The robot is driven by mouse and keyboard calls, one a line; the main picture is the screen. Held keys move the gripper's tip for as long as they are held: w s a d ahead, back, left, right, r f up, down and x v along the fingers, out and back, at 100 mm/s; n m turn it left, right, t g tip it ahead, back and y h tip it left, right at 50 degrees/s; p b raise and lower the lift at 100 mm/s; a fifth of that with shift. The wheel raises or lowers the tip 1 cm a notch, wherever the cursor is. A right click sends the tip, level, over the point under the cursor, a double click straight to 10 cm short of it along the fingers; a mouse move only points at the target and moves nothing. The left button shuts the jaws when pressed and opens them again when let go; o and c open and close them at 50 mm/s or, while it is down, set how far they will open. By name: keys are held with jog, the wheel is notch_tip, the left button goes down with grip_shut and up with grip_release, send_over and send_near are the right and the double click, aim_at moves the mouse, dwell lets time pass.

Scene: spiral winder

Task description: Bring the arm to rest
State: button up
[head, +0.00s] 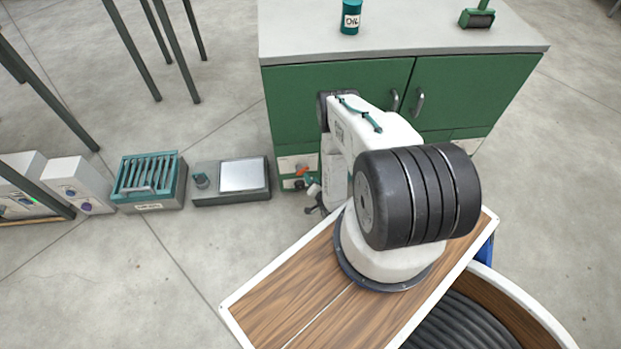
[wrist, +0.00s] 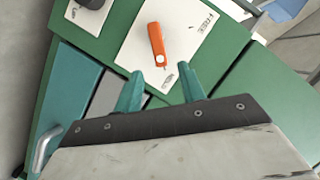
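My arm is bent down in front of the green cabinet (head: 340,88). In the head view my gripper (head: 314,190) is small and partly hidden behind my arm, low by the cabinet's front. In the wrist view my gripper (wrist: 160,78) has two teal fingers standing apart with nothing between them. An orange lever (wrist: 157,44) on a white panel marked "FREE" (wrist: 188,22) lies just beyond the fingertips, apart from them. It also shows in the head view (head: 302,172).
A dark knob (wrist: 92,3) sits on a neighbouring panel. An oil can (head: 351,16) and a green roller tool (head: 478,17) stand on the cabinet top. A flat-topped box (head: 243,174) and a teal rack (head: 149,178) stand on the floor left. Open floor lies below them.

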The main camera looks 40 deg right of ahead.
jog(key=shift+f, duration=0.1)
jog(key=s+a+f+n+g+y, duration=0.2)
jog(key=s+a+f+g, duration=0.1)
jog(key=s+f+g, duration=0.35)
jog(key=w+d+r+n+g+y, duration=0.15)
jog(key=r+g, duration=0.25)
jog(key=r, duration=0.6)
jog(key=w+r+n+g+y, duration=0.1)
jog(key=w+r+n+g, duration=0.25)
jog(key=r, duration=0.75)
jog(key=s+a+r+n+g, duration=0.1)
jog(key=a+r+g, duration=0.15)
jog(key=r, duration=1.05)
jog(key=s+a+r+n+g, duration=0.1)
jog(key=a+r, duration=0.2)
jog(key=r, duration=1)
jog(key=s+a+r+n+t, duration=0.1)
jog(key=s+a+r, duration=0.3)
jog(key=s+r, duration=0.3)
jog(key=s+a+r+n+t, duration=0.1)
jog(key=s+a+r, duration=0.4)
jog(key=r, duration=1.2)
jog(key=s+a+r+n+t, duration=0.2)
jog(key=s+a+r, duration=0.3)
jog(key=s+r, duration=0.4)
notch_tip(320, 180, up, 3)
jog(key=shift+a+f, duration=0.1)
jog(key=shift+a, duration=0.05)
